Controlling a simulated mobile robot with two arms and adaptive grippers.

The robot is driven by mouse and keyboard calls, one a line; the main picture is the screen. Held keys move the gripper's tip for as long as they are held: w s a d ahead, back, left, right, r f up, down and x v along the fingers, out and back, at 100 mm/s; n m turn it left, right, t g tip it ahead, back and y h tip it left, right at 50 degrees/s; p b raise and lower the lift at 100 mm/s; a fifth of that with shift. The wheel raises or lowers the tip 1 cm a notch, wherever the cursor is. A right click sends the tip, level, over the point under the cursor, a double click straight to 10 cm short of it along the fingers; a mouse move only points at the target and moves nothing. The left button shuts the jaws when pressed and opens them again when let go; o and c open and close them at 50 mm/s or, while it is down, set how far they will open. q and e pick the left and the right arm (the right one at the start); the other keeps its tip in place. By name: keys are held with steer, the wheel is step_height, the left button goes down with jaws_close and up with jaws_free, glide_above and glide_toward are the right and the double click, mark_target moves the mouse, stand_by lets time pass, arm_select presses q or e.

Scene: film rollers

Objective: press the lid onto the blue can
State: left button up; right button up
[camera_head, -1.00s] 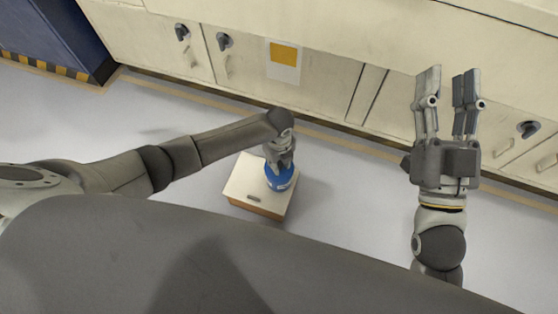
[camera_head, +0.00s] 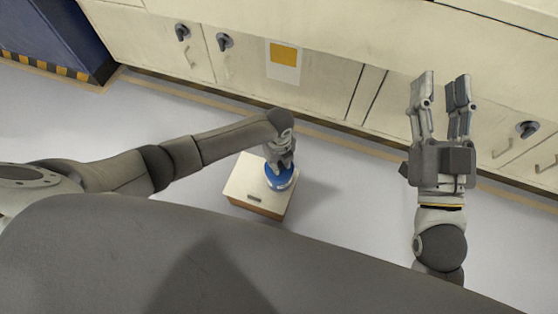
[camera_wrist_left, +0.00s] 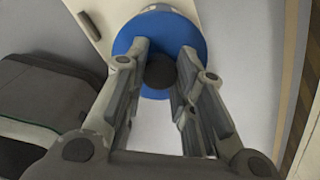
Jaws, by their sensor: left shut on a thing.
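The blue can (camera_head: 281,180) stands on top of a small cream box in the head view, below my left gripper. A round blue top with a dark knob (camera_wrist_left: 160,72) fills the upper middle of the left wrist view; this looks like the lid (camera_wrist_left: 192,27). My left gripper (camera_head: 279,166) points down, its fingers shut on the knob from both sides. The fingers hide part of the lid, and I cannot tell whether the lid is fully seated on the can. My right gripper (camera_head: 441,84) is open and empty, far to the right.
The cream box (camera_head: 242,180) has a dark handle and stands on the grey floor. Cream cabinets (camera_head: 310,80) with dark latches line the back. A dark blue unit (camera_head: 60,35) stands at the upper left. Floor is clear around the box.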

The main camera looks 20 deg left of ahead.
stand_by(0.3)
arm_select(q)
steer(key=o, duration=1.1)
steer(key=o, duration=0.5)
